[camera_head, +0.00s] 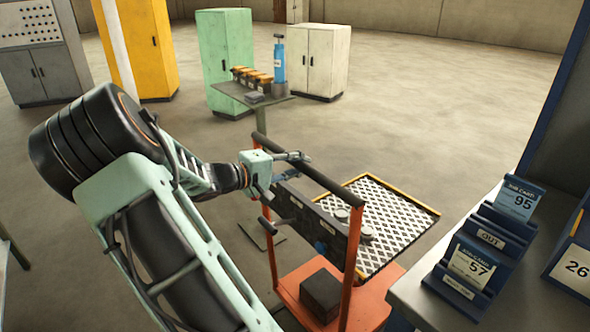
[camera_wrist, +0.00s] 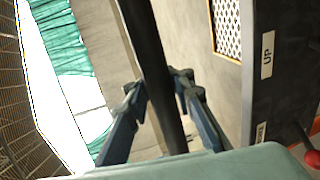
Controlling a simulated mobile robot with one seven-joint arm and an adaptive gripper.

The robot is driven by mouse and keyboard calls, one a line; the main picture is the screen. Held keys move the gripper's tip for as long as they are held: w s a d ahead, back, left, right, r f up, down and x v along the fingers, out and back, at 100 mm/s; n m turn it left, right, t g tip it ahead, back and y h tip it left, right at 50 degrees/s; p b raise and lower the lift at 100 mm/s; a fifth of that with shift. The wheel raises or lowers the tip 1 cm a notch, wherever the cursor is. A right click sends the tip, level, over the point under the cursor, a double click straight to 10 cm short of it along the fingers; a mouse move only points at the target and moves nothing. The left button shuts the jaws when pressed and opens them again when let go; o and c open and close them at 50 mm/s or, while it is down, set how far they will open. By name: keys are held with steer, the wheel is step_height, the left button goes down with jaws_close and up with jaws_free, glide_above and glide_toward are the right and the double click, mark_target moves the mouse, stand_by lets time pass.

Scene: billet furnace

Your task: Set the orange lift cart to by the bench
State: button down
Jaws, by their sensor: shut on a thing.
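The orange lift cart (camera_head: 345,300) stands at the lower middle of the head view. It has orange posts, dark rails, a dark panel and a dark block on its base. My gripper (camera_head: 288,168) is at the cart's upper dark rail, shut on it. In the wrist view the dark rail (camera_wrist: 157,50) runs between the two fingers of my gripper (camera_wrist: 160,90). The panel with an "UP" label (camera_wrist: 267,55) is to the right there. The grey bench (camera_head: 412,288) is just right of the cart; any gap at the base is hard to tell.
A yellow-edged grating (camera_head: 385,225) lies on the floor behind the cart. Card racks (camera_head: 480,250) stand on the bench. A small table (camera_head: 262,107) holds a blue bottle (camera_head: 279,62) and several orange-black items. Cabinets (camera_head: 226,60) stand behind. Open floor lies at the upper right.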

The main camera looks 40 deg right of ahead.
steer(key=c, duration=1.7)
jaws_free()
steer(key=shift+r, duration=0.1)
steer(key=shift+c, duration=0.2)
steer(key=shift+w+a, duration=0.1)
steer(key=shift+a, duration=0.3)
steer(key=v, duration=1.1)
steer(key=shift+r, duration=0.15)
